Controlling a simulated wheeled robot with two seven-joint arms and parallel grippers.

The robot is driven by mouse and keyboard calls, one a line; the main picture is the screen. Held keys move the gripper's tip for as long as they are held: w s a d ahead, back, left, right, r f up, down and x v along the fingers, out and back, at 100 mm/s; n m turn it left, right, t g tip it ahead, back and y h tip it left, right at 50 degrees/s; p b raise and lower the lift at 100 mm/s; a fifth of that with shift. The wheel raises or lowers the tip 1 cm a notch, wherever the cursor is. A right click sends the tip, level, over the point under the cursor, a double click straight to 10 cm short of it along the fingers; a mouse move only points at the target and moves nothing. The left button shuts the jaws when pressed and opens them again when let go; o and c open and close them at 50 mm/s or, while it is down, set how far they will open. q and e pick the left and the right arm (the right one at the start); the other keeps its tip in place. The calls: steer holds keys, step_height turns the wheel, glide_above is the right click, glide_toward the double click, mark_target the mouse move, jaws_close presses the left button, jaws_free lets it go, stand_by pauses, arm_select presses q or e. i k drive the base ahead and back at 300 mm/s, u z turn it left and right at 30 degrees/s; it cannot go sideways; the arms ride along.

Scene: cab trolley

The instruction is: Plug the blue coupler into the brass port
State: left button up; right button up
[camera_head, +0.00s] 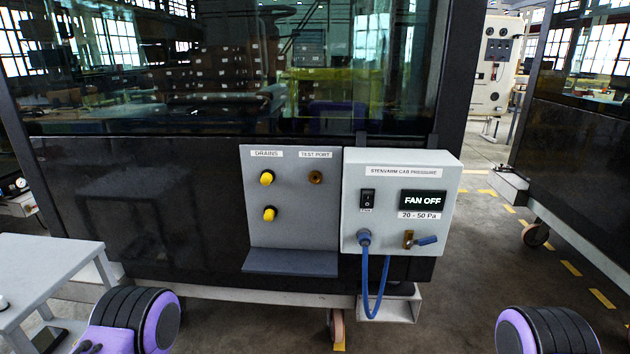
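The blue coupler (364,237) sits at the lower left of the light grey control box's front. A blue hose (368,300) hangs from it in a loop and rises to the box's underside. The brass port (315,177) is at the upper right of the grey panel left of the box, under the label "TEST PORT". Nothing is plugged into it. A brass fitting with a blue lever (427,240) is at the box's lower right. Neither gripper's fingertips are in view; parts of my arms show at the bottom left and right corners.
Two yellow-capped drains (267,177) are left of the port. A dark ledge (290,262) juts out below the panel. The box (445,180) has a black switch (367,198) and a display (423,199) reading "FAN OFF". A grey table (45,262) stands at left.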

mark_target(364, 239)
steer(key=u, duration=0.5)
steer(key=k, duration=0.6)
steer(key=u, duration=0.7)
steer(key=i, duration=1.05)
steer(key=z, duration=0.75)
